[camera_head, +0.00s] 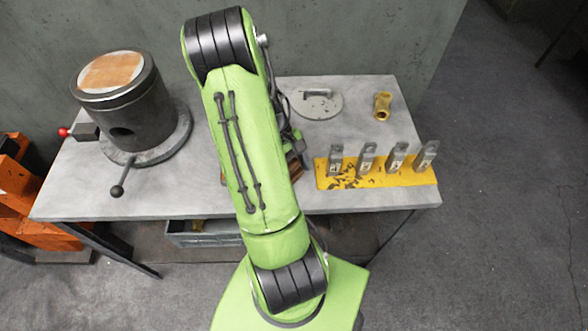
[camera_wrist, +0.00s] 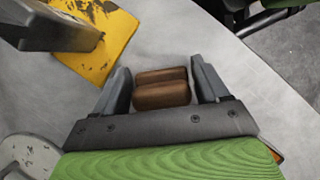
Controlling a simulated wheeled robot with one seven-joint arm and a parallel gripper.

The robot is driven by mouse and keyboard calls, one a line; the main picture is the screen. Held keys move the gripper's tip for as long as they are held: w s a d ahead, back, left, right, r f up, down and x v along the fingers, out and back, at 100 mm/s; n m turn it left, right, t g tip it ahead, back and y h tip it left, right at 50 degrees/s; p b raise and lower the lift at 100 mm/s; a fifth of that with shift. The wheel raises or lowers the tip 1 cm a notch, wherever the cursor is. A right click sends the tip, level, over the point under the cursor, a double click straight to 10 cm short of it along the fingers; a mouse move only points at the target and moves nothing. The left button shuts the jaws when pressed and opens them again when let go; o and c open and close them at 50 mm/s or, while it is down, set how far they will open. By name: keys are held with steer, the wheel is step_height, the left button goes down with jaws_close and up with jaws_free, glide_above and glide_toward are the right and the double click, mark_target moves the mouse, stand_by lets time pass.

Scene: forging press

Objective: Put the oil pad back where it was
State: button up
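A brown, padded block, which looks like the oil pad (camera_wrist: 162,95), sits between the two fingers of my gripper (camera_wrist: 160,80) in the wrist view. It shows as two rounded brown parts side by side.
On the table (camera_head: 70,185) stand a dark cylinder with a tan top (camera_head: 135,110) at left, a pale disc (camera_head: 318,104) and a brass piece (camera_head: 382,106) at the back. A yellow plate (camera_head: 400,178) with several upright grey tags is at right. A grey bin (camera_head: 190,240) is below.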

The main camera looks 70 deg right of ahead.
steer(key=shift+o, duration=1.3)
